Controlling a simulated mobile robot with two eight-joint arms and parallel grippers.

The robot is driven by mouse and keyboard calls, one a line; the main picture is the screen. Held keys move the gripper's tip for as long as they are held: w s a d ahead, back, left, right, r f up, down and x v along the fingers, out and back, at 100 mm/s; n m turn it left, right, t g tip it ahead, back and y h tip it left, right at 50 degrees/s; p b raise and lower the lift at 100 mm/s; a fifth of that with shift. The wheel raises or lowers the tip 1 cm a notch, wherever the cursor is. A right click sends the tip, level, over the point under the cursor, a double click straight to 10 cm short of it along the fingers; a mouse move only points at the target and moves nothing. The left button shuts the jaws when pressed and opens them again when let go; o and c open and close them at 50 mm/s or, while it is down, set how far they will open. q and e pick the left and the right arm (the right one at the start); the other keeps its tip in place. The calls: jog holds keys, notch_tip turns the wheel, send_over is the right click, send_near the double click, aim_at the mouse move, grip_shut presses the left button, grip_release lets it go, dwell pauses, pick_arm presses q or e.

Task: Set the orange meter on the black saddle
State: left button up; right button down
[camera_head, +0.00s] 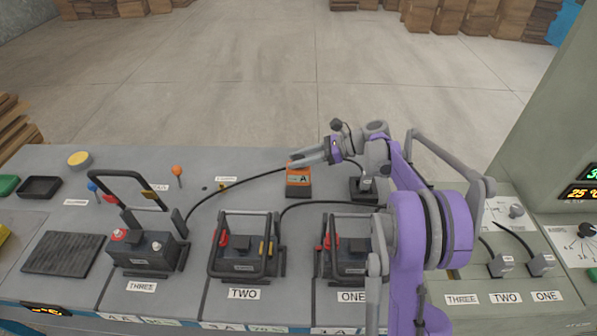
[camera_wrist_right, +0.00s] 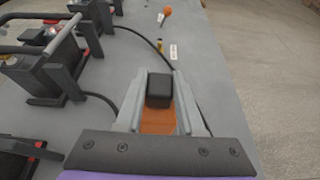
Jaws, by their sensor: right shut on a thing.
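The orange meter (camera_head: 298,181), with a dark marked panel on its face, is upright at the back of the grey bench in the head view. My right gripper (camera_head: 296,162) reaches it from the right and is shut at its top. In the right wrist view, a black block (camera_wrist_right: 159,88) sits between my right fingers (camera_wrist_right: 160,100), with the meter's orange body (camera_wrist_right: 158,120) below it. A dark block (camera_head: 362,190) stands right of the meter, partly hidden by my arm; I cannot tell if it is the black saddle. Whether the meter touches the bench is unclear. My left gripper is out of view.
Framed batteries labelled THREE (camera_head: 142,250), TWO (camera_head: 243,250) and ONE (camera_head: 347,255) stand in front, with black cables near the meter. A black tray (camera_head: 40,188) and ribbed dark mat (camera_head: 63,253) lie left.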

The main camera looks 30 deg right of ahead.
aim_at(299, 169)
jog(key=shift+f, duration=1.95)
jog(key=shift+f, duration=0.15)
jog(key=c, duration=0.5)
grip_release()
jog(key=shift+d+r, duration=0.1)
jog(key=shift+r, duration=0.15)
jog(key=v, duration=1.1)
jog(key=shift+s+d+r, duration=0.1)
jog(key=shift+s+d, duration=0.15)
jog(key=shift+d, duration=0.05)
